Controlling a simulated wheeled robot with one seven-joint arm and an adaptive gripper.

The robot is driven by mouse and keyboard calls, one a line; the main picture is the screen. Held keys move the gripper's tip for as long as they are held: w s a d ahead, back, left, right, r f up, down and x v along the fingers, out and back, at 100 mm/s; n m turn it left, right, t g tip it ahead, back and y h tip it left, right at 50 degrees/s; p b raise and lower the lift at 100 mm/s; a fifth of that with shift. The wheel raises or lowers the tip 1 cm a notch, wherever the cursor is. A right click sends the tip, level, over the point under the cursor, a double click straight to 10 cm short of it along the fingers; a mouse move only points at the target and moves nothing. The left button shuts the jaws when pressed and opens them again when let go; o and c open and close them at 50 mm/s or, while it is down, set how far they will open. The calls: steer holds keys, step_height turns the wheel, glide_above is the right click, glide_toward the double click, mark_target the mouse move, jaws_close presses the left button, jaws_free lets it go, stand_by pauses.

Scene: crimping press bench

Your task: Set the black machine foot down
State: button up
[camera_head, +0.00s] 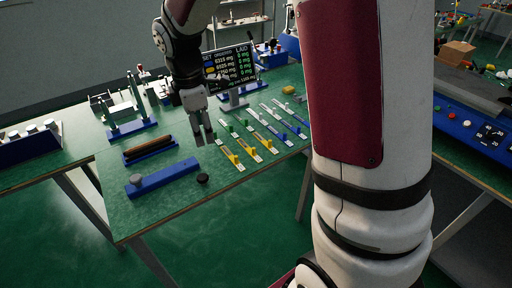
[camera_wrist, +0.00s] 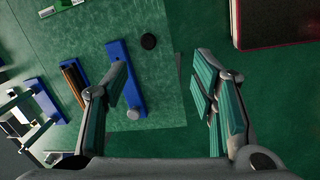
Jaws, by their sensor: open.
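The black machine foot (camera_head: 203,178) is a small dark disc lying on the green bench top, just right of the blue block's end. It also shows in the wrist view (camera_wrist: 149,41), resting alone on the bench near its edge. My gripper (camera_head: 204,138) is above the bench, apart from the foot. In the wrist view my gripper (camera_wrist: 160,85) has its two fingers wide apart with nothing between them that it holds.
A blue block with a grey knob (camera_head: 162,180) lies left of the foot. Behind it is a blue tray with brown rods (camera_head: 149,149). Rows of coloured strips (camera_head: 240,146) lie to the right, before a display screen (camera_head: 230,67). Bare bench lies around the foot.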

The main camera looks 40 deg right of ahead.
steer(key=s+r+m+t, duration=0.2)
steer(key=s+r+m, duration=0.6)
steer(key=s+r, duration=0.4)
steer(key=s+m+t+y, duration=0.1)
steer(key=s+m, duration=0.6)
steer(key=s, duration=0.6)
steer(key=shift+s+a, duration=0.25)
steer(key=shift+s, duration=0.05)
